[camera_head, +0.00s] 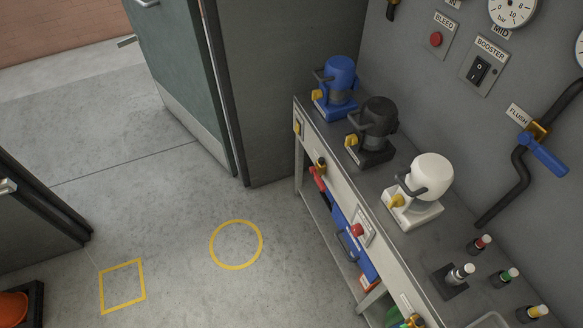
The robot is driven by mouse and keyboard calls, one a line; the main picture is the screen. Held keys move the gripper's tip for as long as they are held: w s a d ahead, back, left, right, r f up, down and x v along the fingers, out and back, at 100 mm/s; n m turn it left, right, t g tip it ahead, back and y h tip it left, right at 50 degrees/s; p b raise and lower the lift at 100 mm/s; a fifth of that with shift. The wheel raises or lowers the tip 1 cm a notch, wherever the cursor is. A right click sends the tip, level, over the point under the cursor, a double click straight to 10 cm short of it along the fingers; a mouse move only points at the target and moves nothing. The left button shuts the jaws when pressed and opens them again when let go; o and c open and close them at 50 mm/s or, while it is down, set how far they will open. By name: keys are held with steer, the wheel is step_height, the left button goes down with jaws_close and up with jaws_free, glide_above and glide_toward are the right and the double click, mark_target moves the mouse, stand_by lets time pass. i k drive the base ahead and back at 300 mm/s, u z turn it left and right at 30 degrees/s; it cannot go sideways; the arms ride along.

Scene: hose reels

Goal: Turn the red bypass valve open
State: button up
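A valve with a red lever (319,179) and a brass-coloured body sits on the front side of the bench, left of the middle of the bench front. Its lever hangs roughly downward from the body. It is small in the view, and I read no label on it, so I cannot confirm that it is the bypass valve. My gripper is not in view, and nothing of mine touches the lever.
The grey bench (395,168) carries blue, black and white pumps and several small bottles. A red button (357,230) and a blue panel (352,243) are on its front. A blue-handled flush valve (542,154) is on the wall.

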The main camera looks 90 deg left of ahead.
mark_target(318, 180)
steer(key=u, duration=2.85)
steer(key=k, duration=0.5)
steer(key=u, duration=0.65)
steer(key=i, duration=0.85)
steer(key=z, duration=0.4)
steer(key=i, duration=0.75)
steer(key=z, duration=0.6)
